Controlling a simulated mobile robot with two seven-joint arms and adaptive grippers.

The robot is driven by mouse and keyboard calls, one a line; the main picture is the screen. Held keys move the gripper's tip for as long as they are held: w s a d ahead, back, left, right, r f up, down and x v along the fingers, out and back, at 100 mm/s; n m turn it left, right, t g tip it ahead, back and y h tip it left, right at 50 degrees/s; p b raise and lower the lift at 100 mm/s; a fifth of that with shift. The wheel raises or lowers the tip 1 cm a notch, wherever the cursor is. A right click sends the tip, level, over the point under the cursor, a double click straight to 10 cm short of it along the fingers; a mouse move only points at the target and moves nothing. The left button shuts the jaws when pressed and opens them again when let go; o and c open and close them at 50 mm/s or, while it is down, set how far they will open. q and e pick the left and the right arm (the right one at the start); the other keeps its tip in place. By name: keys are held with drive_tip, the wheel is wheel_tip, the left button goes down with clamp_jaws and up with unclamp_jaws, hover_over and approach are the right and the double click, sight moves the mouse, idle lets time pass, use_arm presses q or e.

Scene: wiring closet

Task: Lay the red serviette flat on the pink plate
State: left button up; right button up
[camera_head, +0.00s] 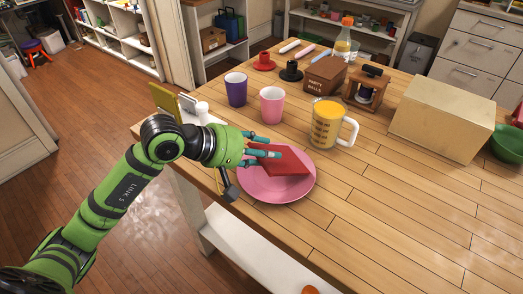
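The pink plate (270,192) lies on the wooden table near its left front edge. The red serviette (292,162) is over the back part of the plate and looks slightly tilted. My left gripper (268,152) comes in from the left, with its teal fingers at the left side of the serviette. The fingers appear shut on it. They hide its left part, and I cannot tell how much of it touches the plate. My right gripper is not in view.
Behind the plate stand a pink cup (271,105), a purple cup (236,89) and a yellow-filled mug (326,125). Farther back are a brown box (325,75) and a small wooden stand (367,90). A large tan box (442,118) stands right. The front right tabletop is clear.

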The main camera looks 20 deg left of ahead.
use_arm(q)
drive_tip(key=shift+s+a+r, duration=0.15)
drive_tip(key=shift+s+a, duration=0.05)
drive_tip(key=shift+a, duration=0.05)
drive_tip(key=shift+b+v, duration=0.6)
drive_tip(key=shift+v, duration=1.55)
